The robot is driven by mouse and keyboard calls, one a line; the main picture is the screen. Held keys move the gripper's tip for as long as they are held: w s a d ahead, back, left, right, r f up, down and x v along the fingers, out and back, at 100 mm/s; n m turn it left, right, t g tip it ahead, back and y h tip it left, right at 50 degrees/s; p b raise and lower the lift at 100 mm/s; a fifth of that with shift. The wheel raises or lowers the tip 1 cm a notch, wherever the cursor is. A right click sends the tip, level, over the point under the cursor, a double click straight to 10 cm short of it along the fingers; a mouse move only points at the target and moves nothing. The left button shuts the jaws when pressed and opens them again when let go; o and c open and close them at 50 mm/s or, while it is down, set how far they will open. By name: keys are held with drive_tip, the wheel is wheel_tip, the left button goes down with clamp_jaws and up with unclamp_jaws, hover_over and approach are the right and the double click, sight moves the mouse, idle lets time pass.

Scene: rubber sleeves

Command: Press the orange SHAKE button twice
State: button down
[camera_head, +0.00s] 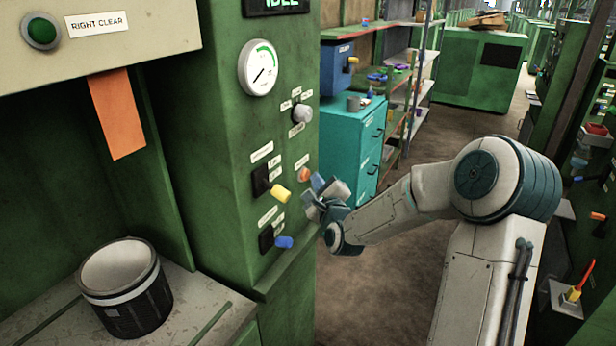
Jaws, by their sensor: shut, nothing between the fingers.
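The orange button (303,174) sits on the side panel of the green machine (228,120), under a small label too small to read. My gripper (312,193) is shut and empty. Its tips are close to the panel, just below and right of the orange button. I cannot tell whether they touch the button or the panel. Part of the button's right side is close behind the gripper in the picture.
A black cylindrical container (126,300) stands on the ledge. A teal cabinet (345,150) stands behind my gripper.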

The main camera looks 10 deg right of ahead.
drive_tip(key=shift+s+d, duration=0.15)
drive_tip(key=shift+d, duration=0.05)
drive_tip(key=s+d, duration=0.1)
drive_tip(key=d, duration=0.1)
drive_tip(key=s+d, duration=0.2)
drive_tip(key=shift+p, duration=0.35)
idle(0.7)
